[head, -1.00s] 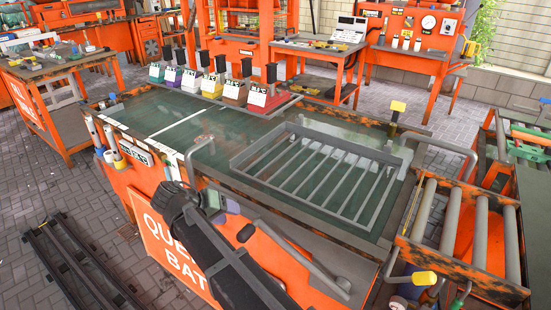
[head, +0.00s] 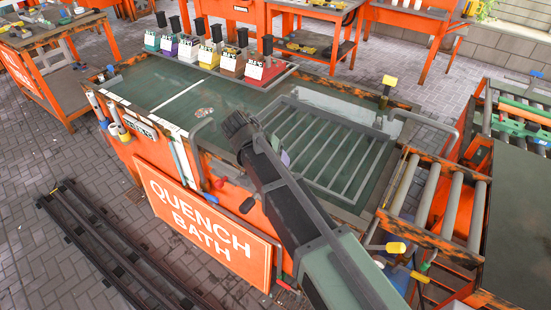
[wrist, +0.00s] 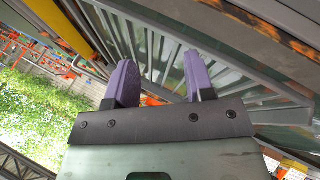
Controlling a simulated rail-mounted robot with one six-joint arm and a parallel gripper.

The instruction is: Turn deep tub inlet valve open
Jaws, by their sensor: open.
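The quench bath (head: 160,92) is a tub of dark green liquid with a grey slatted rack (head: 375,172) at its right end. A yellow-topped fitting (head: 389,80) stands upright at its back right corner. A yellow-ended handle (head: 396,247) shows low at its front right corner, among pipework. I cannot tell which of these is the inlet valve. My gripper (wrist: 160,80) has two purple fingers, apart with nothing between them. In the head view, my arm mostly hides it; a purple finger (head: 285,158) shows over the rack, away from both yellow parts.
Colored boxes with black handles (head: 210,55) line the bath's back edge. A roller conveyor (head: 428,195) adjoins its right end. Bent grey pipe rails (head: 425,122) rise at the rim. Dark rails (head: 90,240) lie on the paved floor at left.

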